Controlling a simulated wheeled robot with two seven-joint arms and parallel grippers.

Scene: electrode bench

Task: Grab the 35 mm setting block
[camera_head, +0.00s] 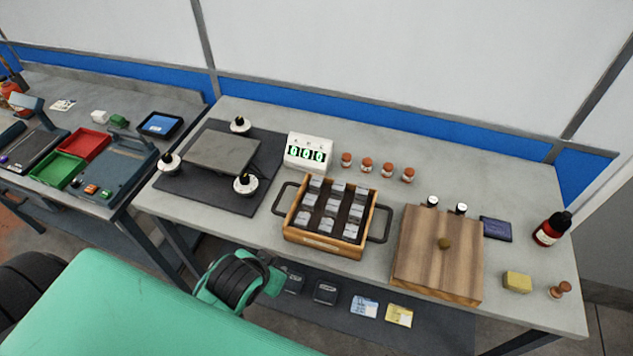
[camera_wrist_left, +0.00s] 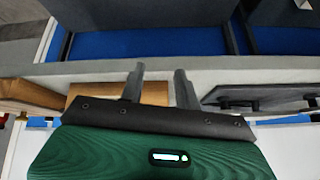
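A wooden tray (camera_head: 322,247) with black handles stands mid-bench and holds rows of small grey metal blocks (camera_head: 331,206). These look like setting blocks, but their size labels are too small to read, so I cannot tell which is the 35 mm one. My green left arm reaches in from the lower left in the head view, its end in front of the bench and apart from the tray. In the left wrist view my left gripper (camera_wrist_left: 159,86) has its two fingers apart with nothing between them. My right gripper is not in view.
Left of the tray are a grey plate (camera_head: 222,152) on a dark mat and a digital readout (camera_head: 307,154). A wooden board (camera_head: 420,255) stands to its right, with a yellow sponge (camera_head: 517,282) and red bottle (camera_head: 551,229) beyond. Several small jars line the back.

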